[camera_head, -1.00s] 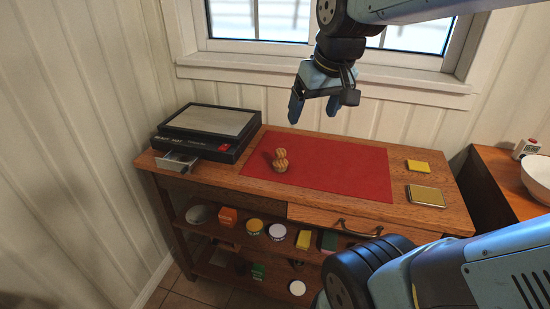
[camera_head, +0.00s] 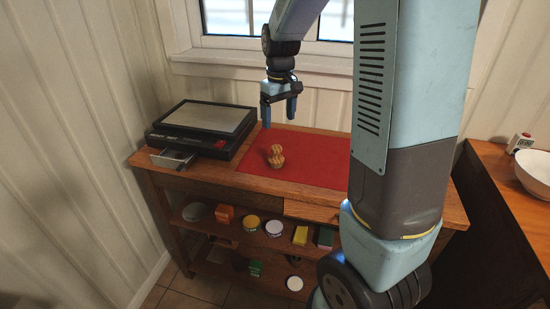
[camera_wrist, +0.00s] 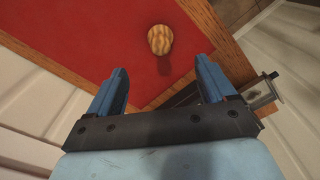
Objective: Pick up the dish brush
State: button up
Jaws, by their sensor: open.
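The dish brush (camera_head: 276,157), a small tan wooden piece with a rounded top, stands on the red mat (camera_head: 315,165) on the wooden cabinet. My gripper (camera_head: 279,112) is open and empty, pointing down above the mat, higher than the brush and apart from it. In the wrist view the brush (camera_wrist: 160,40) appears beyond the open fingers of my gripper (camera_wrist: 161,68), roughly centred between them. Its top faces the camera and its underside is hidden.
A black scale-like device (camera_head: 205,128) with a grey top stands left of the mat. A small open drawer (camera_head: 172,158) juts out at its left front. Tins and boxes fill the shelf below. My arm hides the cabinet's right part. A white bowl (camera_head: 537,174) stands far right.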

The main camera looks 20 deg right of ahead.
aim_at(276, 154)
jog(key=f, duration=0.6)
jog(key=w+f, duration=0.1)
jog(key=f, duration=0.3)
jog(key=shift+w+a+f, duration=0.1)
jog(key=shift+f, duration=1.1)
jog(key=shift+w+a+f, duration=0.1)
jog(key=shift+f, duration=1.1)
jog(key=shift+c, duration=0.2)
